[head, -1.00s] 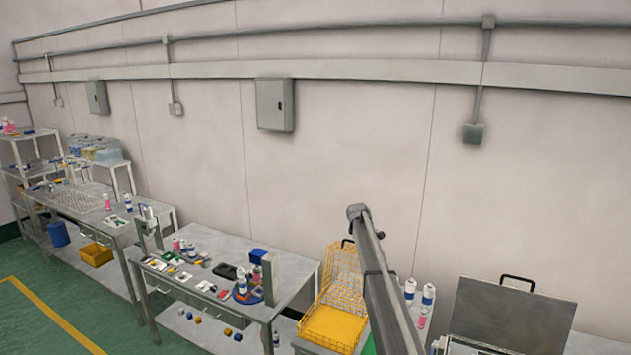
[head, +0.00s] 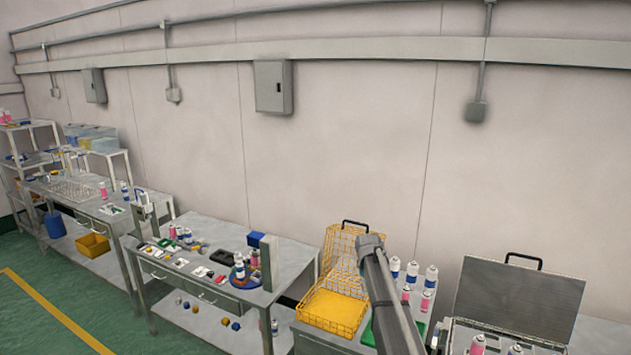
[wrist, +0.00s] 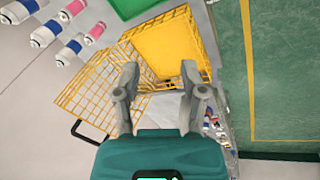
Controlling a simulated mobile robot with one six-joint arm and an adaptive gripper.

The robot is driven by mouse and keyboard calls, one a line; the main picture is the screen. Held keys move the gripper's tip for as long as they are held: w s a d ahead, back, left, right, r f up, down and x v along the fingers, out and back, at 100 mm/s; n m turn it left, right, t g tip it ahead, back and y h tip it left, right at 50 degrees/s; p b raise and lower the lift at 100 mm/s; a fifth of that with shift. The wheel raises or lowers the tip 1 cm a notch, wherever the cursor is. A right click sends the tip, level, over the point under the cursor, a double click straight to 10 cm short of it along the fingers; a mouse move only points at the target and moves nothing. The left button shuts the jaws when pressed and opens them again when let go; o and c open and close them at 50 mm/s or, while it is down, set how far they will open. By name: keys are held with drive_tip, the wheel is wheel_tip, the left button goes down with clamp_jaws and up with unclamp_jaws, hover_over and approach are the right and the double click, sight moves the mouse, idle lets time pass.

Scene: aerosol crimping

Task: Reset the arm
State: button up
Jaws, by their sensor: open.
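My gripper shows in the wrist view (wrist: 160,90), its two grey fingers spread apart with nothing between them. It is above the yellow wire basket (wrist: 165,50), which stands with its lid swung open. In the head view my arm reaches up at the right of the basket (head: 330,310); the gripper itself cannot be made out there.
Several spray cans (head: 412,272) stand right of my arm, near an open grey case (head: 520,295). A green tray (wrist: 132,6) lies beside the basket. A workbench (head: 290,262) with small parts stands to the left.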

drive_tip(key=s+f+m+b, duration=0.2)
drive_tip(key=s+f+b, duration=0.2)
drive_tip(key=s, duration=0.8)
drive_tip(key=s+f+m+g+y+b, duration=0.1)
drive_tip(key=s+f+m+b, duration=0.2)
drive_tip(key=s, duration=0.9)
drive_tip(key=s+a+f+m+g+b, duration=0.1)
drive_tip(key=s+f+m+b, duration=0.1)
drive_tip(key=s+f+b, duration=0.5)
drive_tip(key=s+f, duration=0.2)
drive_tip(key=s, duration=0.4)
